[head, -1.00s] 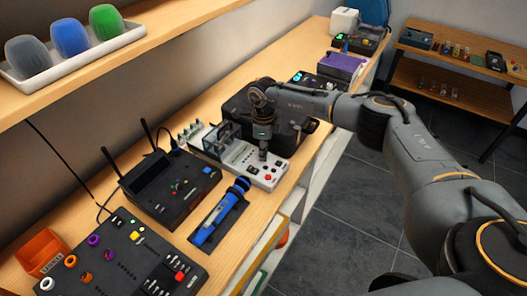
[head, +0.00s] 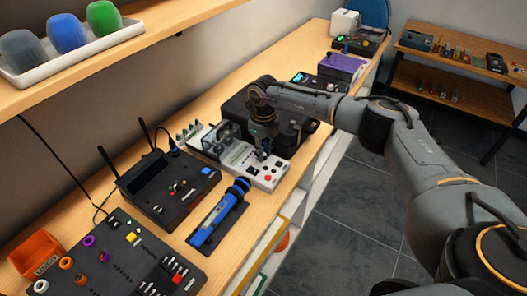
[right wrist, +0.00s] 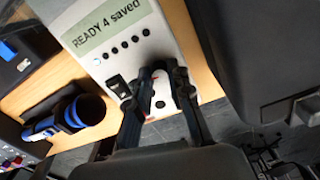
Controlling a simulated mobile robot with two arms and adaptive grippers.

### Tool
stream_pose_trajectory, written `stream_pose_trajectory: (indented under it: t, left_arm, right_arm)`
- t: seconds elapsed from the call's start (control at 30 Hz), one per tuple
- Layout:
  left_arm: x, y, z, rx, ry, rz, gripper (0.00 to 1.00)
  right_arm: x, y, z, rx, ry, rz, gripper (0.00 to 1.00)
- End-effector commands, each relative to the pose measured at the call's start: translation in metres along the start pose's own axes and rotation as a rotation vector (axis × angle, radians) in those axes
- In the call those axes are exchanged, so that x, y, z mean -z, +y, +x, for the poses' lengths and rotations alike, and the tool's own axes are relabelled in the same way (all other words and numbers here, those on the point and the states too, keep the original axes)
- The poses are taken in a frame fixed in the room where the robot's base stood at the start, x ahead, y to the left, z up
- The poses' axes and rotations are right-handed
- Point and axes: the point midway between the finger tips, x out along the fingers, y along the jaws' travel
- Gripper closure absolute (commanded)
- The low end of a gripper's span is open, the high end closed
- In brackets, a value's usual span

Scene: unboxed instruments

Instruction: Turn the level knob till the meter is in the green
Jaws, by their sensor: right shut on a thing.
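The white instrument (head: 240,158) stands on the wooden bench, with several small controls on its panel. In the right wrist view its screen (right wrist: 108,28) reads "READY 4 saved", with a row of dark round buttons below. My right gripper (head: 262,154) reaches down onto its panel from above. In the right wrist view the right gripper (right wrist: 165,78) has its fingers close together around a small control, mostly hidden between them; I cannot make out its label. I see no needle meter or green zone clearly. My left gripper is not in view.
A black case (head: 290,133) stands just behind my right gripper. A black box with antennas (head: 170,188) and a blue handheld tool (head: 215,217) in a dark holder lie nearer. A black panel with coloured rings (head: 125,262) is at the front left. A shelf overhangs at upper left.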

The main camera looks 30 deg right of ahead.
Motion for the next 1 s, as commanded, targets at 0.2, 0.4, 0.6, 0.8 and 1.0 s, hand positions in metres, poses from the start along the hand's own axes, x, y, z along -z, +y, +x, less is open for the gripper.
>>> stream_pose_trajectory:
  t: [0.2,0.4,0.6,0.8,1.0]
  left_arm:
    - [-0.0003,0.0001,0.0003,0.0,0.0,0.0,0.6]
    - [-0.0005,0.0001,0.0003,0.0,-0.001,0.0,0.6]
    - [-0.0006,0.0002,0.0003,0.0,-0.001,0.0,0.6]
    - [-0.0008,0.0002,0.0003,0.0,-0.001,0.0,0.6]
    - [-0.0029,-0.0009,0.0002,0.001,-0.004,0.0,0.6]
  right_arm:
    - [-0.0003,-0.0006,-0.0008,0.001,-0.001,0.018,1.0]
    - [-0.0003,-0.0006,-0.0008,0.001,-0.001,0.017,1.0]
    - [-0.0003,-0.0006,-0.0008,0.001,-0.001,0.017,0.57]
    - [-0.0002,-0.0003,-0.0004,0.001,-0.001,0.016,0.57]
    - [-0.0006,-0.0003,-0.0079,0.001,-0.002,0.015,0.57]
